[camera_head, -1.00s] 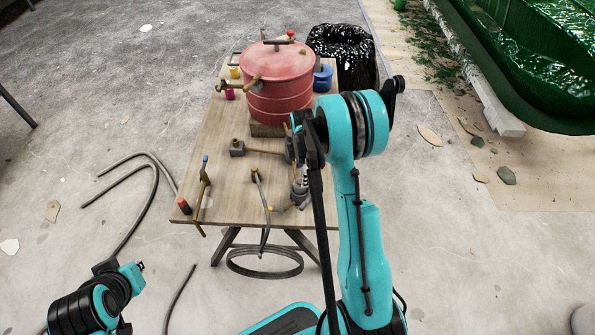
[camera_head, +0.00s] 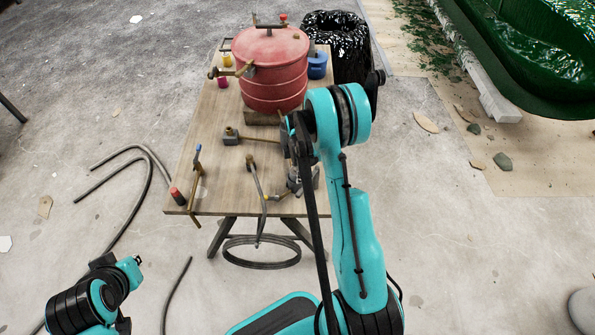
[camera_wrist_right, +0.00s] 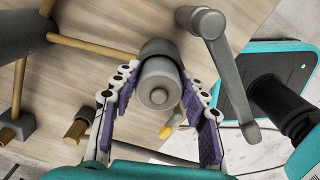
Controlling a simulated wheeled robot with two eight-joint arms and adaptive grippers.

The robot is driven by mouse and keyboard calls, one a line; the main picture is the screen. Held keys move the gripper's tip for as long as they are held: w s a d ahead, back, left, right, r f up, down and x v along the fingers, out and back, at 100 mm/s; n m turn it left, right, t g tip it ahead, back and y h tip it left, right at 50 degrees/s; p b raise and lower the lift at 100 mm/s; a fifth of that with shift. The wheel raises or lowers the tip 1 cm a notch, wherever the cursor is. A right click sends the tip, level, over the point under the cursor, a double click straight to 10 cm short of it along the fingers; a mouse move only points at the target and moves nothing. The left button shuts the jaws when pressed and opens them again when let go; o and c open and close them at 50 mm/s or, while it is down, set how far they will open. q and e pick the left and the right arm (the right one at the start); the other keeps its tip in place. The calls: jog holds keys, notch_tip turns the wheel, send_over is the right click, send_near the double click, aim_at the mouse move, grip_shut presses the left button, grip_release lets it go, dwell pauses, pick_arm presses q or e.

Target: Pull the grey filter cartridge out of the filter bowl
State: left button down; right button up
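In the right wrist view a short grey cylinder (camera_wrist_right: 158,82), which looks like the filter cartridge, faces the camera end-on with a darker grey collar behind it. The two purple-padded fingers of my right gripper (camera_wrist_right: 158,78) stand on either side of its lighter end, very close to it; I cannot tell whether they press on it. The filter bowl is not clear in either view. In the head view my right gripper (camera_head: 300,183) is at the table's near right edge, partly behind my arm. My left arm is folded low at the left; its fingers (camera_head: 137,261) are barely visible.
A grey crank-like lever (camera_wrist_right: 216,60) stands close to the right finger. A red pot (camera_head: 272,68) sits at the wooden table's (camera_head: 212,125) far end. Brass and grey fittings (camera_head: 253,175) lie nearby. A black bin (camera_head: 340,45) stands behind, and hoses lie on the floor.

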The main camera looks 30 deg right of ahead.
jog(key=c, duration=0.5)
jog(key=shift+o, duration=0.9)
jog(key=shift+c, duration=0.5)
jog(key=shift+r, duration=0.15)
jog(key=shift+r+p, duration=1.25)
jog(key=shift+r, duration=0.95)
jog(key=shift+r+p, duration=0.75)
jog(key=shift+r, duration=0.75)
